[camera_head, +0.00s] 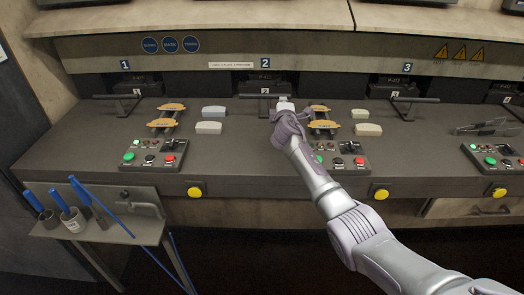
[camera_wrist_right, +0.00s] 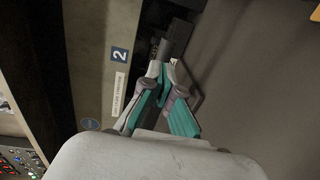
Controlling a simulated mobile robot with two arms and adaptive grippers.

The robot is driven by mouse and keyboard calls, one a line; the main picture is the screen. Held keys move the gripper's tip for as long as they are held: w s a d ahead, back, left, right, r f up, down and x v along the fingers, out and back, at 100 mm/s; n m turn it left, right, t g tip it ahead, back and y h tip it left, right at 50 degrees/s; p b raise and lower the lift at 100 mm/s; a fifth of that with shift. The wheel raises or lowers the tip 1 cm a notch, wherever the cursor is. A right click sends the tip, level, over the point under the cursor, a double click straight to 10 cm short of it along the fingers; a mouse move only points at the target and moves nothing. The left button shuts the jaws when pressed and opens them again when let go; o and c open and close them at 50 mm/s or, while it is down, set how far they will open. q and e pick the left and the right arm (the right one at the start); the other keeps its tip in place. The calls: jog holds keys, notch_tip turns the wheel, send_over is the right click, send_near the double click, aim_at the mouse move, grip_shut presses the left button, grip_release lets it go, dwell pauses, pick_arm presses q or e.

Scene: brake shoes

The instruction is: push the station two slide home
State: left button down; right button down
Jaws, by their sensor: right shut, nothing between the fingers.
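The station two slide (camera_head: 262,96) is a dark block with a crossbar handle, at the back of the bench under the number 2 sign (camera_head: 265,62). My right gripper (camera_head: 284,103) is shut and empty, at the right end of that handle. In the right wrist view the closed fingertips (camera_wrist_right: 161,70) meet just at a dark bar end (camera_wrist_right: 165,49), beside the number 2 sign (camera_wrist_right: 120,54). I cannot tell whether they touch it. My gripper and wrist hide part of the slide's right side. My left gripper is not in view.
Similar slides stand at station one (camera_head: 122,98) and station three (camera_head: 408,98). Brake shoes on a fixture (camera_head: 321,124) and a button panel (camera_head: 341,156) lie close to my right forearm. Pale blocks (camera_head: 367,129) rest to its right. A side shelf (camera_head: 95,228) holds blue-handled tools.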

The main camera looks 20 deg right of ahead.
jog(key=p+v, duration=0.4)
jog(key=v, duration=0.1)
jog(key=shift+s+r, duration=0.1)
jog(key=shift+s, duration=0.1)
dwell(0.4)
